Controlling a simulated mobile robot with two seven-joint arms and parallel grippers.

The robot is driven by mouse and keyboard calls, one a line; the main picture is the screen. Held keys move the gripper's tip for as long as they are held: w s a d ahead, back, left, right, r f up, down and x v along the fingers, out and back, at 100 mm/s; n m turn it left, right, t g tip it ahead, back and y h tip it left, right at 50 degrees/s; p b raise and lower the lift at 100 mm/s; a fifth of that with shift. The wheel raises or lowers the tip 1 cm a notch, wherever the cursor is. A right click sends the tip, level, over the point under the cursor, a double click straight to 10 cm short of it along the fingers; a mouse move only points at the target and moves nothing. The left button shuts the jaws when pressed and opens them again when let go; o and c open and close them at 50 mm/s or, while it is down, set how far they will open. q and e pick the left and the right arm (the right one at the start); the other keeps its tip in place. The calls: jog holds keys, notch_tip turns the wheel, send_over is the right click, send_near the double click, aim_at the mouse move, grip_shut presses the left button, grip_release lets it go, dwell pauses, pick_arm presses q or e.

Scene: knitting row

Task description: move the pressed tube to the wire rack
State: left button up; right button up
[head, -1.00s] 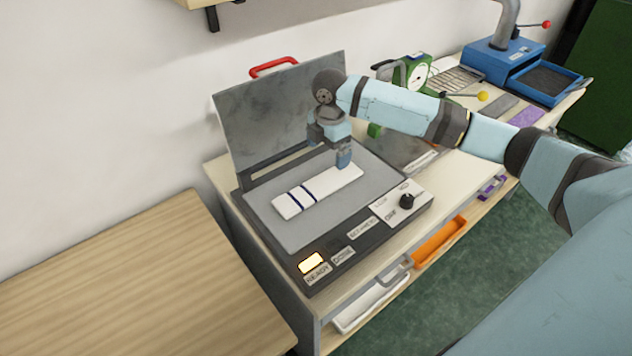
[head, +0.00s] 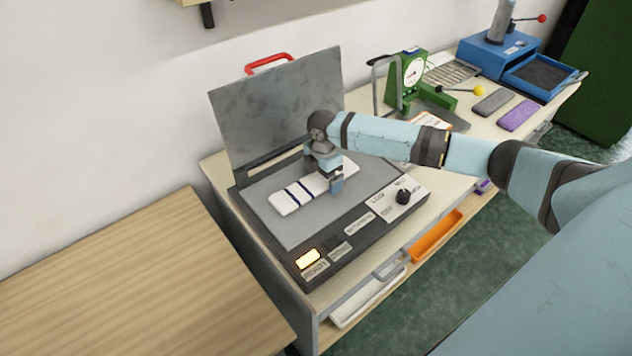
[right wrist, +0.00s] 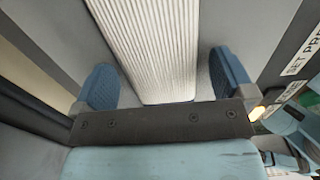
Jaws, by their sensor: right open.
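The pressed tube (head: 294,196) is a flat white ribbed knit strip with dark blue stripes. It lies on the grey lower plate of the open press (head: 292,228). My right gripper (head: 337,184) is over the tube's right end, which it partly hides in the head view. In the right wrist view the ribbed tube (right wrist: 157,45) runs between the two blue fingers of the open gripper (right wrist: 164,82), with a gap on each side. The wire rack (head: 452,72) lies at the back right of the bench. My left gripper is out of view.
The press lid (head: 278,105) stands raised behind the plate. A green dial gauge (head: 412,75) and a blue machine with a tray (head: 497,52) stand farther right. Grey (head: 491,102) and purple (head: 519,115) pieces lie before the rack. A bare wooden table (head: 130,275) is at left.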

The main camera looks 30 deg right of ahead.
jog(key=shift+c, duration=0.2)
jog(key=c, duration=0.9)
jog(key=shift+r, duration=0.1)
